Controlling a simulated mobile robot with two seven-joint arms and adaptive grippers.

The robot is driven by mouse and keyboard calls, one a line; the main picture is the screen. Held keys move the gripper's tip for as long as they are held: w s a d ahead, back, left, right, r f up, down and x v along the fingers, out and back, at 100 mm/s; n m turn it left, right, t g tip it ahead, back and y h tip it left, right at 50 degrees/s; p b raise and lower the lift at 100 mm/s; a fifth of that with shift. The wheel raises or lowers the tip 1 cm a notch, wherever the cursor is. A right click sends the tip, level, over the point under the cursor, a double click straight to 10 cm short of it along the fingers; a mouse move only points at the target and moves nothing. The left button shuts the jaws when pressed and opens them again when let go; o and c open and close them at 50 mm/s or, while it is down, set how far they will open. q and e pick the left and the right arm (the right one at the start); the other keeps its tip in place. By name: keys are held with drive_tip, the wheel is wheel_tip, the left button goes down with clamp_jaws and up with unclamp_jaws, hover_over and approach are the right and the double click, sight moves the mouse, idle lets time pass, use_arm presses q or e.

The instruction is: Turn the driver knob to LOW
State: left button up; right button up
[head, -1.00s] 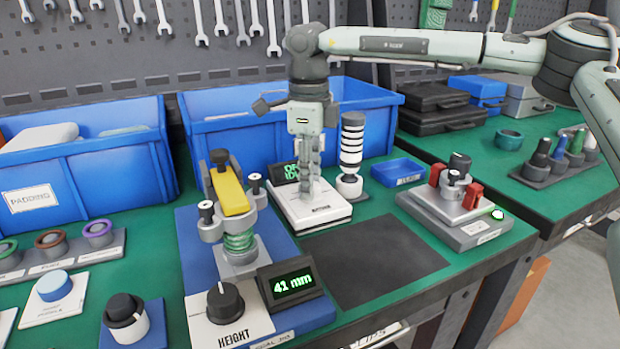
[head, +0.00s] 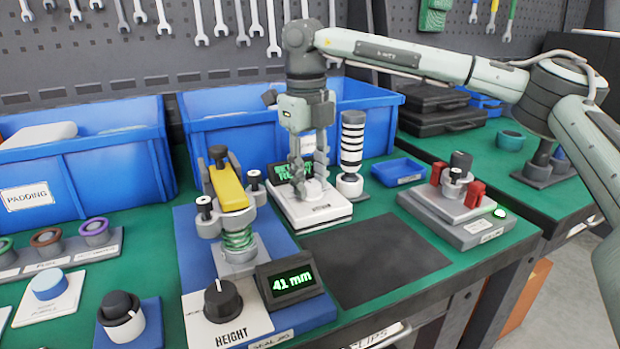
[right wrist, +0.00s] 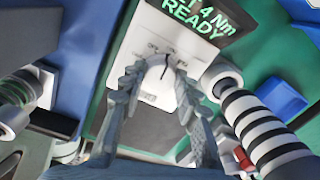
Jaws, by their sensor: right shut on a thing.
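The driver's controller (head: 325,212) is a low white box at the back of the green bench. It also shows in the right wrist view (right wrist: 150,25). Its grey-white knob (right wrist: 160,72) has a dark pointer line and small labels around it, too blurred to read surely. My right gripper (head: 308,178) points down with its fingers on either side of the knob, shut on it. The fingers (right wrist: 158,82) partly cover it. The green display (right wrist: 198,18) behind reads "4 Nm READY", its first word cut off. My left gripper is not in view.
A black-and-white striped driver (head: 352,150) stands upright just right of the controller. Blue bins (head: 240,125) stand behind. A yellow-levered fixture (head: 229,188) is at left. A dark mat (head: 375,260) in front is bare.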

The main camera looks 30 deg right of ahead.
sight(308, 184)
drive_tip(key=shift+m, duration=0.6)
drive_tip(key=o, duration=1.2)
drive_tip(key=shift+c, duration=0.2)
wheel_tip(308, 184, up, 12)
drive_tip(key=shift+a, duration=0.25)
